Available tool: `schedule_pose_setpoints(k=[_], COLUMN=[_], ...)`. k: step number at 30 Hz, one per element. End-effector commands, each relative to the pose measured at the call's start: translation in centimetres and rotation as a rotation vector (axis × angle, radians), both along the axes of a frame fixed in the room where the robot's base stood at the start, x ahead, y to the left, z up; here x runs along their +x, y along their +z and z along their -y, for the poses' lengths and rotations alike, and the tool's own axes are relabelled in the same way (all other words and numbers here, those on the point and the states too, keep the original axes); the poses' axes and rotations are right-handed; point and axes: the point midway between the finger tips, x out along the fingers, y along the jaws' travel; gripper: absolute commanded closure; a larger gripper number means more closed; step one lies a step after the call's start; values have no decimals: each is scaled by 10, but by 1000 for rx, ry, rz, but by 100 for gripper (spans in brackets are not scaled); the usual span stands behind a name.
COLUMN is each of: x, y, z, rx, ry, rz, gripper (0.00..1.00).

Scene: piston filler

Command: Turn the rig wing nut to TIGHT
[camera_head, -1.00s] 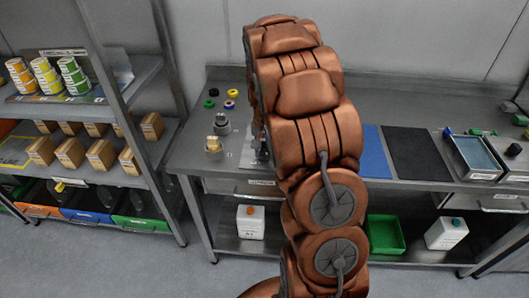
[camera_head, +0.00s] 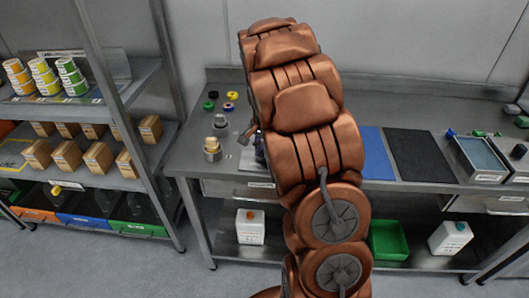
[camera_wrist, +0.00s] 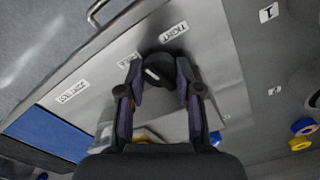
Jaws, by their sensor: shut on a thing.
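In the wrist view my gripper (camera_wrist: 160,74) has its two fingers on either side of a dark, rounded piece with a pale mark, which I take to be the wing nut (camera_wrist: 164,63). The fingers are shut on it. A white label reading TIGHT (camera_wrist: 173,31) lies just beyond the nut. A second label (camera_wrist: 127,60), partly hidden by a finger, lies to the left of the nut. In the head view my arm covers most of the rig, and the nut cannot be made out there.
In the head view, metal fittings (camera_head: 213,148) and several coloured rings (camera_head: 230,95) stand left of my arm. A blue mat (camera_head: 376,155), a black mat (camera_head: 420,155) and a tray (camera_head: 478,158) lie to the right. A shelf with boxes (camera_head: 97,157) stands at the left.

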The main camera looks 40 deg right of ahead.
Motion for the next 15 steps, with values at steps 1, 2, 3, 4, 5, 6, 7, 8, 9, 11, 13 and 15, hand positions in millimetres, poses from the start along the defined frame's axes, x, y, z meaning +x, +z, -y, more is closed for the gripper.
schedule_pose_setpoints(k=[1,2,3,4,5,6,7,8,9,11,13,15], x=[1,1,1,1,1,1,1,1,0,0,0,1], y=[1,1,1,1,1,1,1,1,1,0,0,1], z=[0,0,0,0,0,0,0,0,0,0,0,0], rx=[0,0,0,0,0,0,0,0,0,-1,-1,0], ry=[0,0,0,0,0,0,0,1,1,1,1,1], rz=[2,2,2,2,2,2,2,2,2,1,1,2], gripper=[100,100,100,100,100,100,64,61,57,50,43,41])
